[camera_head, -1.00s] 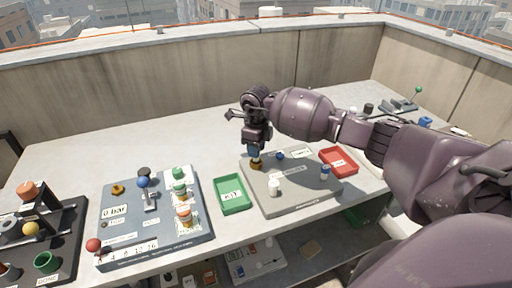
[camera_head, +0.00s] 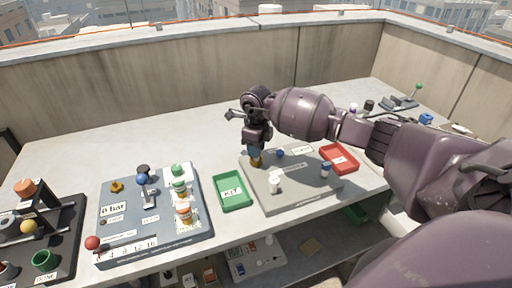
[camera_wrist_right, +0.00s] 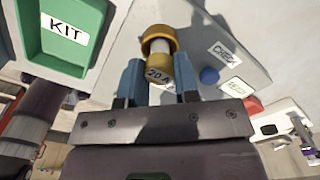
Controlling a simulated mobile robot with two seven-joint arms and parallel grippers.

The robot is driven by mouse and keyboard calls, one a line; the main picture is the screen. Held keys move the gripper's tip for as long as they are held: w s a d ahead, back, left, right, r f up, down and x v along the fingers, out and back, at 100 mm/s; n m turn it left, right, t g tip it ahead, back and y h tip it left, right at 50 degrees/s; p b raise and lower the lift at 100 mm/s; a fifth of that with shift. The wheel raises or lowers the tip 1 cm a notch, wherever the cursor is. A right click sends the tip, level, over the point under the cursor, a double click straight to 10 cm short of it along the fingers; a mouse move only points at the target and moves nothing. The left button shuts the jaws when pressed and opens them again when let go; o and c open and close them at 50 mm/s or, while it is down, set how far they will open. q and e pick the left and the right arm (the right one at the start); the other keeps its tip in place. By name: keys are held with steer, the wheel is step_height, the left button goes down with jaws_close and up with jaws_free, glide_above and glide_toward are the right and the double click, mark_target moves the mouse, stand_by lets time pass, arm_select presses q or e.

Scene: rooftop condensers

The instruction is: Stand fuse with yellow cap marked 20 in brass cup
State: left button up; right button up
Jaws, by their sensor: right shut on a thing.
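The fuse with the yellow cap marked 20 A (camera_wrist_right: 158,72) stands between the blue fingertips of my right gripper (camera_wrist_right: 160,82) in the right wrist view. Its pale body (camera_wrist_right: 159,47) reaches the brass cup (camera_wrist_right: 152,32), with its far end at the cup's mouth. I cannot tell how deep it sits. In the head view my right gripper (camera_head: 256,148) points down over the brass cup (camera_head: 257,162) on the grey board (camera_head: 305,190); the fuse is mostly hidden there. My left gripper is not in view.
On the board stand a white piece (camera_head: 274,184), a blue-marked one (camera_head: 326,170) and a blue knob (camera_head: 280,153). A green KIT tray (camera_head: 232,203) lies left of the board, a red tray (camera_head: 350,166) at its right. A gauge panel (camera_head: 125,232) is further left.

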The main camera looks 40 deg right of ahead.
steer(key=o, duration=1)
step_height(320, 180, up, 11)
steer(key=shift+f, duration=0.1)
stand_by(0.3)
